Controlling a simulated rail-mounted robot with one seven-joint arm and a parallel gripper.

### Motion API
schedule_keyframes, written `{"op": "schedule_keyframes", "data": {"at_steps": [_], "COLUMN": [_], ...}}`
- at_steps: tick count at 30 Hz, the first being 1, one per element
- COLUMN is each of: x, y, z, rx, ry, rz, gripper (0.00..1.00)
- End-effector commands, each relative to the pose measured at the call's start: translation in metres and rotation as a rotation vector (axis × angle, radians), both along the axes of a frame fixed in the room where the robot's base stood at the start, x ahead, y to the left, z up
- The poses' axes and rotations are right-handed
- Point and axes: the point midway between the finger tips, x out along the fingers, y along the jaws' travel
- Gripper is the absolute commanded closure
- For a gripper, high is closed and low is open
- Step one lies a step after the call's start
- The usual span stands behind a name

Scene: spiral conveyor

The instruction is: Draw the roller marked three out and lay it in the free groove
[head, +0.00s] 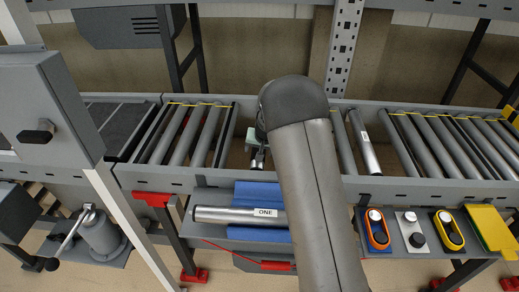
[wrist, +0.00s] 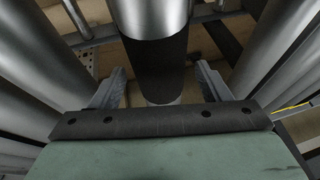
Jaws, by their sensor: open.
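My gripper (head: 258,160) is over the conveyor, partly hidden behind my arm in the head view. In the wrist view its two fingers (wrist: 160,90) are open, one on each side of a steel roller (wrist: 152,15) with a dark band; I see no number on it. A roller marked ONE (head: 238,214) lies in the blue grooved rest (head: 258,190) below the conveyor. The blue surface above that roller shows bare; my arm hides the rest's right part. Another roller (head: 366,145) in the conveyor has a white label, too small to read. I cannot make out a three anywhere.
The conveyor's front rail (head: 420,188) runs between the rollers and the blue rest. To the right of the rest lie an orange device (head: 376,230), a grey one (head: 411,230), a yellow one (head: 448,230) and a yellow folder (head: 488,228). A grey cabinet (head: 45,110) stands at left.

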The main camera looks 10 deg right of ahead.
Motion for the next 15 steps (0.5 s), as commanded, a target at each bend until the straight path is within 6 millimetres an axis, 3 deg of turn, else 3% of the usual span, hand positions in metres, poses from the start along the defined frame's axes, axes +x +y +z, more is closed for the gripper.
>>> {"op": "schedule_keyframes", "data": {"at_steps": [3, 10, 11, 13, 15], "x": [0.0, -0.0002, -0.0002, -0.0002, -0.0003], "y": [0.0, 0.0001, 0.0001, 0.0002, 0.0002], "z": [0.0001, 0.0001, 0.0001, 0.0001, 0.0002], "rx": [0.0, 0.0, 0.0, 0.0, 0.0], "ry": [0.0, 0.0, 0.0, 0.0, 0.0], "rz": [0.0, 0.0, 0.0, 0.0, 0.0], "gripper": [0.3, 0.94, 0.61, 0.81, 0.83]}}
